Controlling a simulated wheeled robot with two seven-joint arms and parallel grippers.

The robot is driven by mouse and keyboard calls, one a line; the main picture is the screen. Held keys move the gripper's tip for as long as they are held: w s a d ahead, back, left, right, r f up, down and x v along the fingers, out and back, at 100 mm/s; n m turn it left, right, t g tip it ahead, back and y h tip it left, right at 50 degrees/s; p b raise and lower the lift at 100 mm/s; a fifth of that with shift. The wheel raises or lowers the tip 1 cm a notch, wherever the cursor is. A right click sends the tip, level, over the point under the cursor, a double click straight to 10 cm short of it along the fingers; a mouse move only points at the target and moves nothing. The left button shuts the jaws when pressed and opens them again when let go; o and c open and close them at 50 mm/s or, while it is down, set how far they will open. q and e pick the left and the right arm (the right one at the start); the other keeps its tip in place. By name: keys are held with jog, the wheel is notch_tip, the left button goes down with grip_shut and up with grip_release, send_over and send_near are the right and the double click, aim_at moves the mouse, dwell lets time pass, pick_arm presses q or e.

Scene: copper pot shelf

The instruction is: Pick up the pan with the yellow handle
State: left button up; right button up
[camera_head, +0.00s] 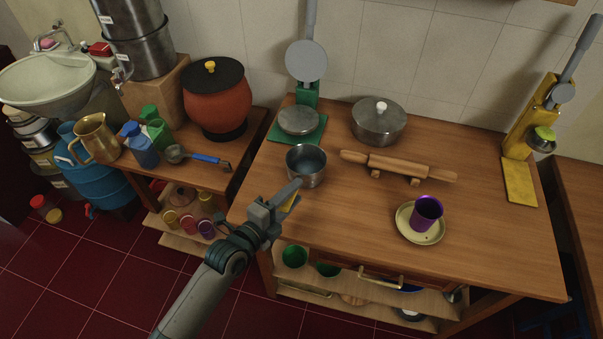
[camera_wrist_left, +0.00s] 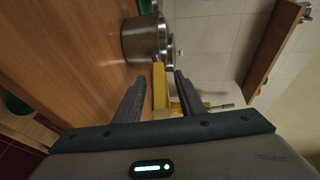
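The pan with the yellow handle (camera_head: 306,168) is a small deep metal pan. It stands upright on the table near its left front edge. Its yellow handle (camera_head: 290,203) points toward me and is partly hidden by my left gripper (camera_head: 279,203). In the left wrist view, the pan (camera_wrist_left: 140,40) is ahead and the handle (camera_wrist_left: 160,92) lies between the two fingers. My left gripper (camera_wrist_left: 158,85) is open, with a gap visible on each side of the handle. My right gripper is in neither view.
On the wooden table (camera_head: 340,215) are a rolling pin (camera_head: 398,166), a lidded pot (camera_head: 379,122), a green-based press (camera_head: 298,122) and a purple cup (camera_head: 426,212) on a plate. A yellow press (camera_head: 518,180) stands at right. A lower table with a red pot (camera_head: 217,100) is at left.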

pick_arm(q)
jog(key=shift+x, duration=1)
grip_shut()
jog(key=shift+r, duration=0.15)
